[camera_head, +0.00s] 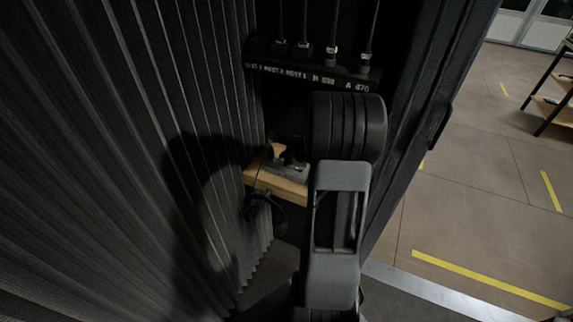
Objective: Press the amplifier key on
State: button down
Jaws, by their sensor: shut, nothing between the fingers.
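A small grey device (288,171) with darker parts on top sits on a wooden shelf (262,181) in the narrow gap left of my arm. I cannot tell whether it is the amplifier, and no key can be made out on it. A black panel (300,68) with white lettering and several plugged-in cables is above the shelf. I cannot make out a key there either. My own arm, with a thick black joint and a grey link, stands in front and covers the right part of the gap. My gripper is not visible; the arm seems to hide it.
A ribbed dark curtain or wall (120,160) fills the left side. A dark post (425,110) borders the gap on the right. A cable (270,203) hangs below the shelf. Open floor (490,170) with yellow tape marks lies to the right; a shelf rack (560,90) stands at far right.

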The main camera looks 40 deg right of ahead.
jog(key=shift+f, duration=0.1)
dwell(0.3)
jog(key=shift+f+b, duration=0.35)
jog(key=shift+b, duration=0.3)
jog(key=shift+f+b, duration=0.25)
jog(key=shift+b, duration=0.05)
dwell(0.4)
jog(key=shift+r+p, duration=0.5)
jog(key=shift+r, duration=0.2)
jog(key=shift+r, duration=0.15)
notch_tip(320, 180, up, 6)
jog(key=p, duration=0.4)
jog(key=shift+p, duration=0.3)
dwell(0.3)
